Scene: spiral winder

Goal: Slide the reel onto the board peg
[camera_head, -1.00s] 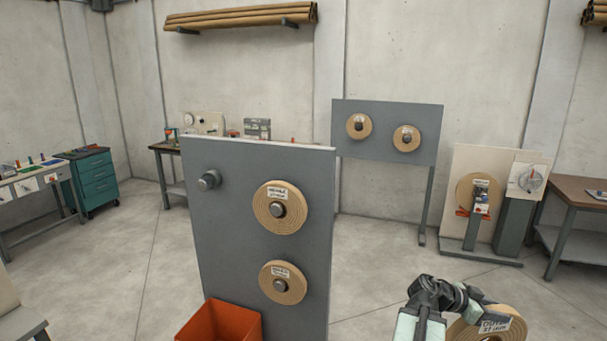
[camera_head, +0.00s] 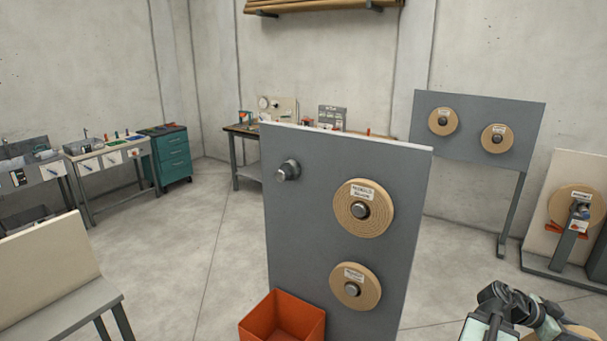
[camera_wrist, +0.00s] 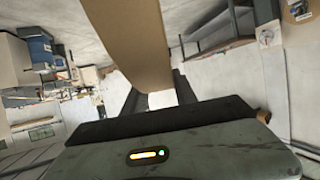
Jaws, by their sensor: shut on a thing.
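The grey board (camera_head: 300,230) stands upright in the middle of the head view. Its bare grey peg (camera_head: 288,170) sticks out at the upper left and carries nothing. My gripper (camera_head: 548,328) is at the lower right, to the right of the board and apart from it. It is shut on a tan reel (camera_head: 582,331), which is mostly cut off by the frame's bottom edge. In the wrist view the reel (camera_wrist: 130,45) shows as a broad brown band between the dark jaws (camera_wrist: 158,97). Its centre hole is hidden in both views.
Two labelled reels hang on the board, an upper one (camera_head: 378,220) and a lower one (camera_head: 368,293). An orange bin (camera_head: 283,320) sits at the board's foot. A white-backed bench (camera_head: 45,270) stands at the left. Another board (camera_head: 470,130) with two reels is behind. Open floor lies between.

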